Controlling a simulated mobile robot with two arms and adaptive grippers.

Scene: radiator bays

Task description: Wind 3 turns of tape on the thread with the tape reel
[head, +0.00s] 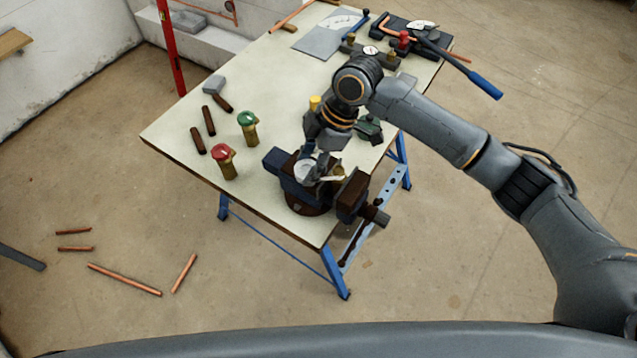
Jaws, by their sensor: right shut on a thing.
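My right gripper (318,157) reaches down over the vise (289,186) near the front corner of the workbench. It is shut on the white tape reel (304,170), which is partly hidden by the fingers and sits just above the vise jaws. A small brass-coloured fitting (339,172) shows beside the reel at the vise jaws; its thread is too small to make out. I cannot tell whether tape lies on the thread or whether the reel touches it. My left gripper is not in view.
On the bench (285,82) stand a red-topped valve (226,162) and a green-topped valve (248,128), left of the vise. Dark brown pieces (209,120) lie farther left. A pipe tool with a blue handle (484,86) juts over the right edge. Copper pipes (125,280) lie on the floor.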

